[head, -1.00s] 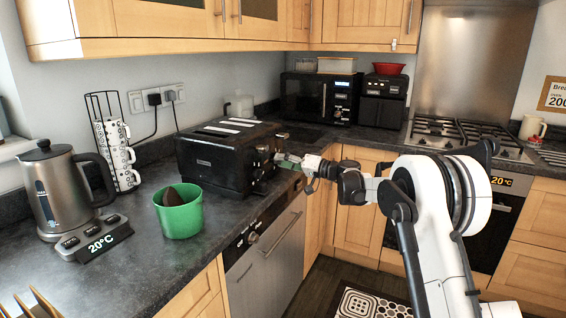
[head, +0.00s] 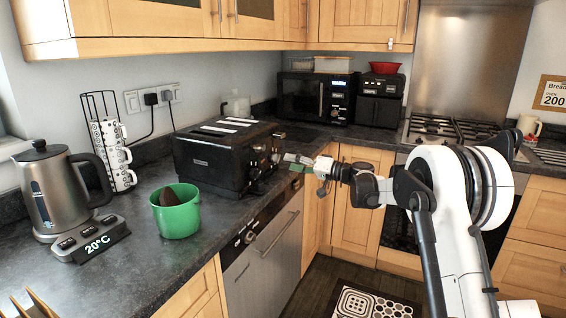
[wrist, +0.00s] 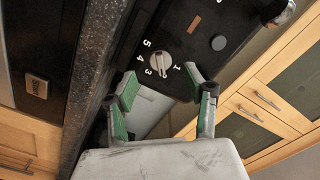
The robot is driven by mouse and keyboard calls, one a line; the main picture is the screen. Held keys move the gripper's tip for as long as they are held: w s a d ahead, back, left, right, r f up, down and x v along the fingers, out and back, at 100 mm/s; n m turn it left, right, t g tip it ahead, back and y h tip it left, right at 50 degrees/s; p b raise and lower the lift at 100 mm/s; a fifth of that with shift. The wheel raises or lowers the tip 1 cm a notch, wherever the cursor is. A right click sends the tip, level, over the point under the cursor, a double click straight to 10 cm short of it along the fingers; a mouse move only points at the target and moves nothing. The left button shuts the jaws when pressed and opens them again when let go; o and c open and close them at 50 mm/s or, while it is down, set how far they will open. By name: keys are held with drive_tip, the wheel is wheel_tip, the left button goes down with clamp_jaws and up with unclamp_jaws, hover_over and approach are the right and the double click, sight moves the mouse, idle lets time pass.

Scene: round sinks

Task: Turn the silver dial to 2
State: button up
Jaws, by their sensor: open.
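The silver dial (wrist: 160,60) is a small round knob on the black end panel of the toaster, in the upper middle of the wrist view. White digits ring it; 5, 4, 3 and 1 can be made out, but its exact setting is unclear. My gripper (wrist: 160,79) is open, its green-padded fingers apart below the dial in that view and not around it. In the head view my gripper (head: 295,163) is just right of the black toaster (head: 212,163), with a gap between them. The dial is too small to pick out there.
A green pot (head: 177,217) with a brown thing inside stands in front of the toaster. A kettle (head: 55,190) and a mug rack (head: 112,150) are at the left. A black microwave (head: 313,97) is behind. Floor space is free right of the counter edge.

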drive_tip(key=v, duration=0.7)
